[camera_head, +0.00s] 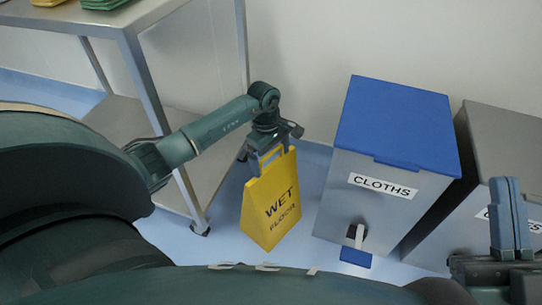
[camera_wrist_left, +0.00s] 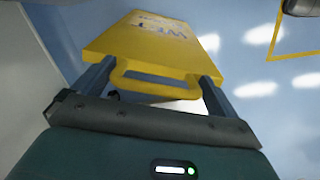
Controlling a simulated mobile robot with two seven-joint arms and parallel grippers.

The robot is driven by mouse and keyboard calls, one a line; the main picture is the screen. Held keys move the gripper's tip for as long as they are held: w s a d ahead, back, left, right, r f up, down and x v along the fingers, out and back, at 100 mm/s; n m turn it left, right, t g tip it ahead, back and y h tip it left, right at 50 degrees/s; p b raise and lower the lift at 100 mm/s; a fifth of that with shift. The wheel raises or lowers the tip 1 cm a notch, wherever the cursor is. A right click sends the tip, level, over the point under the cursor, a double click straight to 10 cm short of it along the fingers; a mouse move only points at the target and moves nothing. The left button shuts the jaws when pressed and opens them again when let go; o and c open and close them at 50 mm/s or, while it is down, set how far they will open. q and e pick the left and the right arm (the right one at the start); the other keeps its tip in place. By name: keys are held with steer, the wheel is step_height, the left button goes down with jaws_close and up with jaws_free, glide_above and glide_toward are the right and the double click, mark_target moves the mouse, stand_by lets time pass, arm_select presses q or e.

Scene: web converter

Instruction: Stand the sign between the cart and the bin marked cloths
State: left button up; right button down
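The yellow sign (camera_head: 268,210), reading WET FLOOR, is upright with a slight lean, in the gap between the cart (camera_head: 188,198) and the bin marked CLOTHS (camera_head: 366,205). My left gripper (camera_head: 270,153) is at the sign's top handle. In the left wrist view, the sign (camera_wrist_left: 150,45) has its handle between the spread fingers of my left gripper (camera_wrist_left: 157,75). I cannot tell whether they press on it, nor whether the sign's foot touches the floor. My right gripper (camera_head: 508,220) is empty at the right edge, its finger opening unclear.
The CLOTHS bin has a blue lid (camera_head: 395,125) and a pedal (camera_head: 355,256) at its front. A grey bin (camera_head: 510,150) stands to its right. A white wall is behind. A yellow outline (camera_wrist_left: 285,52) marks the blue floor in the left wrist view.

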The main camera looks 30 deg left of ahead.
steer(key=shift+r, duration=0.1)
arm_select(q)
steer(key=shift+r+p, duration=0.3)
steer(key=shift+r, duration=0.05)
steer(key=r+p, duration=0.1)
steer(key=r, duration=0.1)
steer(key=r+p, duration=0.3)
steer(key=r, duration=0.1)
steer(key=shift+a+r, duration=0.1)
steer(key=shift+a, duration=0.3)
steer(key=shift+r+p, duration=0.4)
steer(key=shift+p, duration=0.1)
arm_select(e)
steer(key=shift+s+a+f+m+g+h, duration=0.1)
steer(key=shift+s+f+m+g+h, duration=0.15)
steer(key=shift+f+m+h, duration=0.45)
steer(key=shift+s+f+m+g+h, duration=0.1)
steer(key=shift+f+m+g+h, duration=0.35)
steer(key=shift+f+h, duration=0.45)
steer(key=shift+s+a+f+m+g+h, duration=0.1)
steer(key=shift+s+f+m+g+h, duration=0.1)
steer(key=shift+f+m+h, duration=0.6)
arm_select(q)
steer(key=shift+r, duration=0.1)
arm_select(e)
steer(key=shift+f, duration=0.1)
